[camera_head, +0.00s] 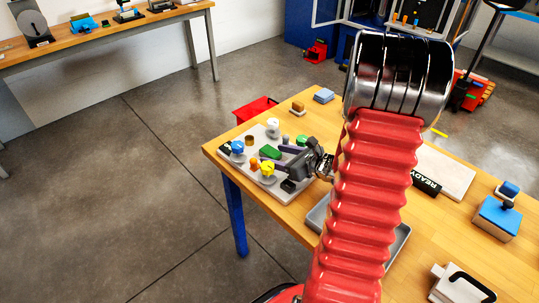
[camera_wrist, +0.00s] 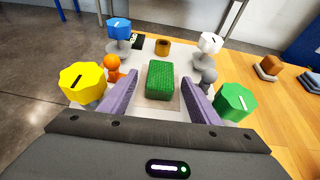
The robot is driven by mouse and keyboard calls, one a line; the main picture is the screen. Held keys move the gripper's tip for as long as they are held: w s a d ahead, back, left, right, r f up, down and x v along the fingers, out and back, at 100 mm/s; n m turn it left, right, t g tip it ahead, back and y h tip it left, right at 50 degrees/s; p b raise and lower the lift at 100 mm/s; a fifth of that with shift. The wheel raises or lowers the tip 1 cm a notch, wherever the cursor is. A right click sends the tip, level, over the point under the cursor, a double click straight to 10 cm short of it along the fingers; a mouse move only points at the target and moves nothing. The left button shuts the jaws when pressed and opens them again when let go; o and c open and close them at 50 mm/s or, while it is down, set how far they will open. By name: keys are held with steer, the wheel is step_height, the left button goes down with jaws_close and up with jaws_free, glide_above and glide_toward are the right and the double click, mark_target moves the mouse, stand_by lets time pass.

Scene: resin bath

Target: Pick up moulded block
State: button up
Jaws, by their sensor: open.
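The moulded block looks to be the green, textured block (camera_wrist: 160,79). It rests on a pale square patch of the light grey board, and it also shows in the head view (camera_head: 270,152). My gripper (camera_wrist: 160,100) is open, with one purple finger to the left and one to the right of the block's near part. Gaps show between the fingers and the block. In the head view my gripper (camera_head: 283,158) is low over the board from the right. The block's underside is hidden.
Around the block stand a yellow knob (camera_wrist: 82,83), a green knob (camera_wrist: 234,101), a blue knob (camera_wrist: 119,28), a white knob (camera_wrist: 210,43), an orange peg (camera_wrist: 113,66) and a grey peg (camera_wrist: 208,77). A brown cup (camera_wrist: 162,47) is behind. A grey tray (camera_head: 318,215) lies nearby on the wooden table (camera_head: 222,152).

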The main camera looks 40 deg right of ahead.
steer(key=shift+c, duration=0.7)
steer(key=c, duration=1)
